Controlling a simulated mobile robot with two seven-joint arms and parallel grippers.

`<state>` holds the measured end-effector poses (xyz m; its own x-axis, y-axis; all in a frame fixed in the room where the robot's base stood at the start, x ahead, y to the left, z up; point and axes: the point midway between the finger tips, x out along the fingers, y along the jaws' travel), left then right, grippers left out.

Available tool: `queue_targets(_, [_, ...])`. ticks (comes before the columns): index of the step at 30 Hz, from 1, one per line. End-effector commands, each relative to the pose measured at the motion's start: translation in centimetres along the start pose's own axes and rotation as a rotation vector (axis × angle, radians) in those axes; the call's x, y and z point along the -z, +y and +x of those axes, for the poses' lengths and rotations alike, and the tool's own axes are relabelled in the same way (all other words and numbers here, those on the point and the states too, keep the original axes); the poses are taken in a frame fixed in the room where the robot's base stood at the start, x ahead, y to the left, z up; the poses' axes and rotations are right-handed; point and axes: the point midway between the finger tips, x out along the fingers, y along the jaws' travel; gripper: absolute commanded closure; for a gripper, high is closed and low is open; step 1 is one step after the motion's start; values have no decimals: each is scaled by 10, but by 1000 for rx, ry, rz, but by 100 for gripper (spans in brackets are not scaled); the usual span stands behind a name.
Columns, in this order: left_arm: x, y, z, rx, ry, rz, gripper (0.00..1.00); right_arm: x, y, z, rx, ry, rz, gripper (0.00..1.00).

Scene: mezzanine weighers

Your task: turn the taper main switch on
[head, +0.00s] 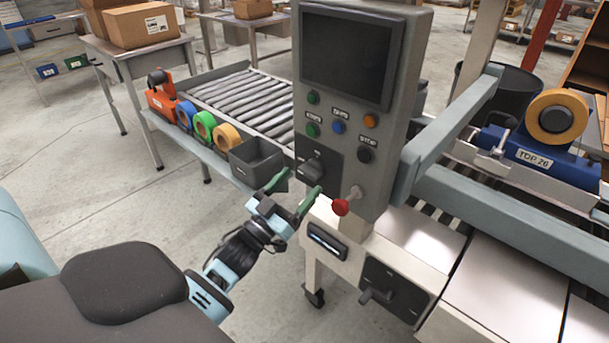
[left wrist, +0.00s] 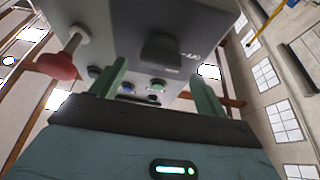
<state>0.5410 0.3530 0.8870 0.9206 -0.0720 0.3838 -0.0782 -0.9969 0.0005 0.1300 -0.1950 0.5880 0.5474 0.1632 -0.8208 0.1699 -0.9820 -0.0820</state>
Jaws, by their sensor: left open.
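A dark rotary switch (head: 312,166) sits on a dark plate at the lower left of the grey control panel (head: 402,133). In the left wrist view the dark knob (left wrist: 160,52) shows above the gap between my fingers, with a small label beside it that I cannot read. My left gripper (head: 300,184) is open, its green fingers pointing up at the panel just below the switch. It also shows in the left wrist view (left wrist: 158,82), with nothing between the fingers. Whether a finger touches the knob is unclear. My right gripper is not in view.
A red knob (head: 341,207) sticks out right of my gripper. Push buttons (head: 338,127) lie above the switch. A second dark rotary switch (head: 376,294) sits lower on the machine. A grey bin (head: 256,163) and tape rolls (head: 205,125) stand left. Open floor lies left.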

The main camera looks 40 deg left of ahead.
Motion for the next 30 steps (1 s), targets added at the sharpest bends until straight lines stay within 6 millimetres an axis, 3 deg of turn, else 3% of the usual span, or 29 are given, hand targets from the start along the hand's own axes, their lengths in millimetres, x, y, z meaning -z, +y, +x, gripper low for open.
queue_targets(7, [0, 0, 27, 0, 0, 0, 25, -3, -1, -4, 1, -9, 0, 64])
queue_targets(18, [0, 0, 31, 0, -1, 0, 27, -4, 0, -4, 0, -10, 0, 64])
queue_targets(28, [0, 0, 31, 0, -1, 1, 70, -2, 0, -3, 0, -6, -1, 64])
queue_targets(30, [0, 0, 31, 0, -1, 1, 70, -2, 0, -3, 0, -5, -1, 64])
